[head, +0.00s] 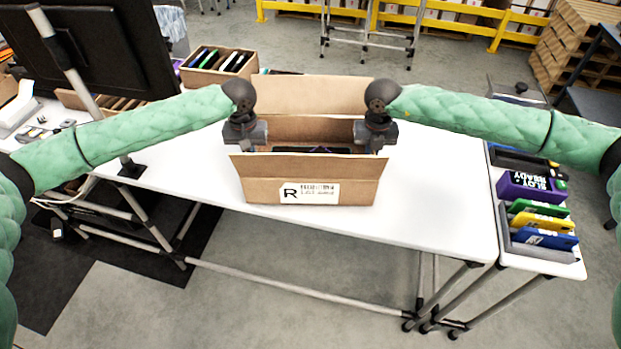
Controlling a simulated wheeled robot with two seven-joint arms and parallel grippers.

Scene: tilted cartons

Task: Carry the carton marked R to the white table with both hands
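The carton marked R (345,192) is an open brown box with a white label on its front wall and its back flap raised. It is over the white table (440,215), near the front edge, and looks level. I cannot tell whether its base touches the tabletop. Dark contents show inside. My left gripper (245,140) points down at the carton's left side wall, and my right gripper (375,140) points down at its right side wall. Both are at the top rim. Their fingertips are too dark and small to tell whether they are closed on the walls.
A box of upright items (218,68) stands behind on the left, near a large black monitor (95,45). A side table at right holds a purple box (530,187) and a grey tray of coloured cases (540,232). The white tabletop right of the carton is clear.

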